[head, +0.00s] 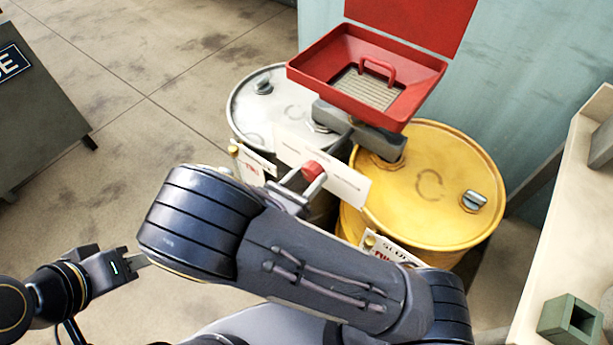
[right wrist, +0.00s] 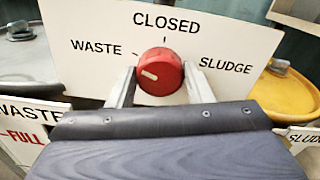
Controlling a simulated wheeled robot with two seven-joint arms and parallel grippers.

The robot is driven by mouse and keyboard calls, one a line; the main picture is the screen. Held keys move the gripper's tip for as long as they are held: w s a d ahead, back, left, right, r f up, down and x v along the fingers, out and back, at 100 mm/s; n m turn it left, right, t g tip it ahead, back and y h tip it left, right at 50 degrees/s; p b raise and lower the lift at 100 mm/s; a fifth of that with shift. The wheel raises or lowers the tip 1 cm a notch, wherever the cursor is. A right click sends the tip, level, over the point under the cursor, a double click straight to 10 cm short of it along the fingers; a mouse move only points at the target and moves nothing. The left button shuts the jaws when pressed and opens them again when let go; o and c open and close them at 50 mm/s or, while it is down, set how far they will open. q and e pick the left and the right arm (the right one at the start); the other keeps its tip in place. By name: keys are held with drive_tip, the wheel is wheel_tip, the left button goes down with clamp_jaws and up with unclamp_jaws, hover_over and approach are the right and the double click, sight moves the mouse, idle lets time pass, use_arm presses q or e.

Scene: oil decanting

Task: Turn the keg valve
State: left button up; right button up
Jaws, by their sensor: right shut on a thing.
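The red valve knob (right wrist: 160,78) sits on a white plate (right wrist: 228,30) marked WASTE, CLOSED and SLUDGE. Its pale mark points left, toward the WASTE side. My right gripper (right wrist: 160,88) is shut on the knob, one finger at each side. In the head view the knob (head: 313,169) shows in front of the drums, with the right gripper (head: 304,182) at it. My left gripper (head: 137,262) is at the lower left, away from the valve; its finger gap is not clear.
A red funnel tray (head: 300,66) with a grate and handle stands above a white drum (head: 243,105) and a yellow drum (head: 450,150). Signs hang at the drums' fronts. A pale bench (head: 565,215) with a green block (head: 570,318) is at right.

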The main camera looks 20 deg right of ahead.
drive_tip(key=m+b, duration=0.2)
drive_tip(key=m, duration=0.1)
drive_tip(key=shift+f+m, duration=0.1)
drive_tip(key=shift+m, duration=0.3)
drive_tip(key=m+b, duration=0.2)
drive_tip(key=m, duration=0.1)
drive_tip(key=shift+m, duration=0.3)
drive_tip(key=m+b, duration=0.2)
drive_tip(key=m, duration=0.2)
drive_tip(key=shift+m+b, duration=0.8)
drive_tip(key=shift+m, duration=0.3)
drive_tip(key=o, duration=1)
